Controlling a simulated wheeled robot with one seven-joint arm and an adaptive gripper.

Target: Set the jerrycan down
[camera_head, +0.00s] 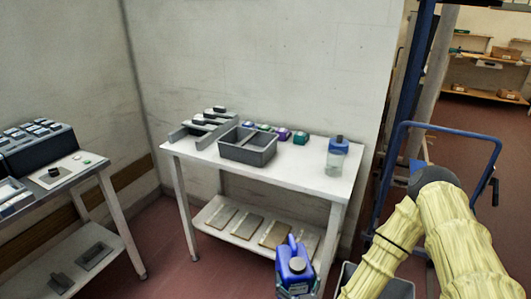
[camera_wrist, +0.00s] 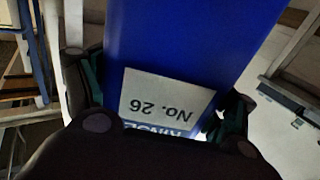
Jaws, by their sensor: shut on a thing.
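A blue jerrycan (camera_head: 294,264) with a grey cap is in front of the white table, low in the head view. In the wrist view the blue jerrycan (camera_wrist: 185,45) fills the middle, with a white label reading "No. 26" upside down. My gripper (camera_wrist: 165,105) is shut on it, with dark fingers on both sides of the can. In the head view my gripper (camera_head: 297,290) shows only in part at the bottom edge, around the can's lower part. The can looks roughly upright there and its bottom is hidden.
A blue trolley frame (camera_head: 440,128) stands at right. Another table (camera_head: 92,170) is at left.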

